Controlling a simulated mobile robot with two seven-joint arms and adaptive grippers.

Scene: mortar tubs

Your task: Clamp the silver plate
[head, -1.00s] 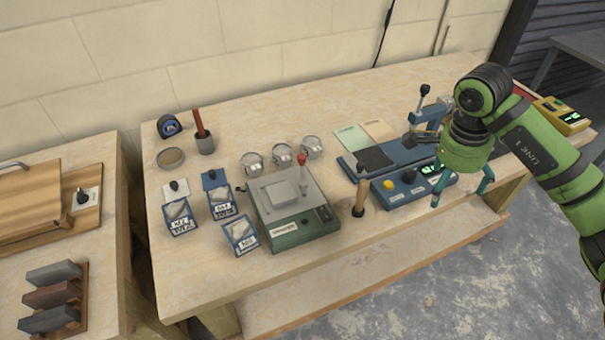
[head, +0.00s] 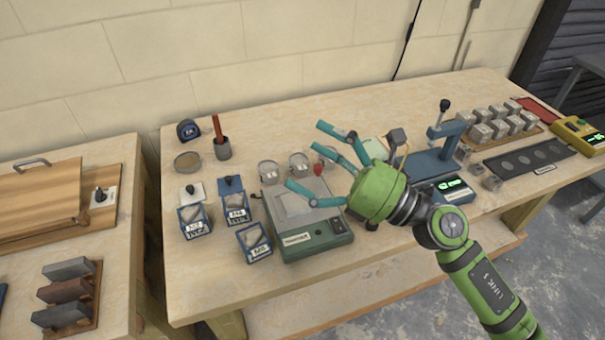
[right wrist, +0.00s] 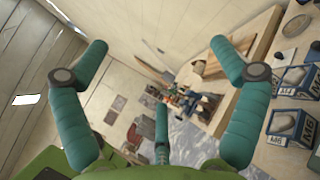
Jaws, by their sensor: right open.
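The silver plate (head: 292,204) lies flat on top of a green-grey machine (head: 312,241) on the bench. A lever with a red knob (head: 318,170) stands upright at the back right of the plate. My right gripper (head: 318,155) is open and empty, with its teal fingers spread and pointing left above the machine's right side. One finger crosses in front of the plate's right part and hides the lower lever. In the right wrist view the right gripper (right wrist: 158,62) shows nothing between its fingers. My left gripper is in neither view.
Blue open boxes (head: 238,216) stand left of the machine, and round clear-topped tins (head: 268,172) stand behind it. A blue press (head: 438,165) and a tray of metal cubes (head: 492,128) are to the right. The bench's front left is clear.

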